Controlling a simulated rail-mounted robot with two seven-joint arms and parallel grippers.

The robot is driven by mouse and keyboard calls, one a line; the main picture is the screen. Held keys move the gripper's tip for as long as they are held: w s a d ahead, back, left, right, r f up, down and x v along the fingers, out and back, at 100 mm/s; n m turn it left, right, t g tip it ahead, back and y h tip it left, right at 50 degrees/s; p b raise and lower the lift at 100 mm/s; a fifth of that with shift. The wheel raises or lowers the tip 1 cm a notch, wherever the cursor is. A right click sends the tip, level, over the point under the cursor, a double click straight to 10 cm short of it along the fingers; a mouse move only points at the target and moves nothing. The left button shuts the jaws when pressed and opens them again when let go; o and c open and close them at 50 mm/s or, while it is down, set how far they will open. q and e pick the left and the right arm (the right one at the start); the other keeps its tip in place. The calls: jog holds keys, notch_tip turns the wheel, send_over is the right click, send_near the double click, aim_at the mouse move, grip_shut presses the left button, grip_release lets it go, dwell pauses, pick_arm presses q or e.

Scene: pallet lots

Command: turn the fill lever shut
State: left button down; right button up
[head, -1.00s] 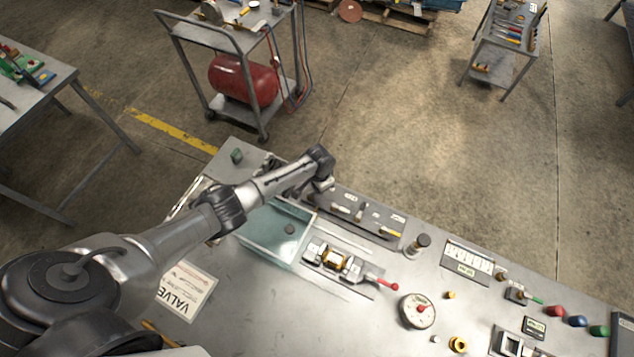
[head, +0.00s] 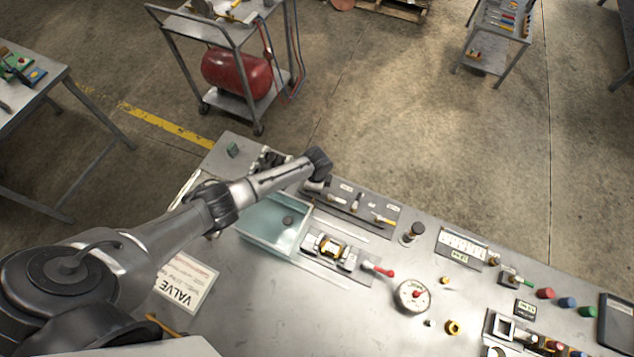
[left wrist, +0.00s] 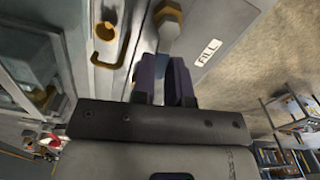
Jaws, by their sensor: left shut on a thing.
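In the left wrist view the fill lever (left wrist: 172,38), a pale grey handle by a brass hex fitting, stands beside a white FILL label (left wrist: 208,52). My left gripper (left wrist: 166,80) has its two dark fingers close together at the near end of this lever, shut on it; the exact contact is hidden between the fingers. In the head view my left gripper (head: 316,186) is at the left end of the lever panel (head: 370,222), and my wrist hides its fingertips and the fill lever. My right gripper is in neither current view.
A clear, open-topped tank (head: 270,243) stands close beside my left forearm. Other levers (head: 357,203) sit right of the gripper. A clamp with a red handle (head: 378,270), a round gauge (head: 412,296) and a VALVE sheet (head: 187,283) are on the bench.

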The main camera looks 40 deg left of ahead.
pick_arm(q)
jog(key=shift+s+d+m, duration=0.1)
jog(key=shift+s+m, duration=0.25)
jog(key=shift+m, duration=0.65)
jog(key=c, duration=1.1)
grip_release()
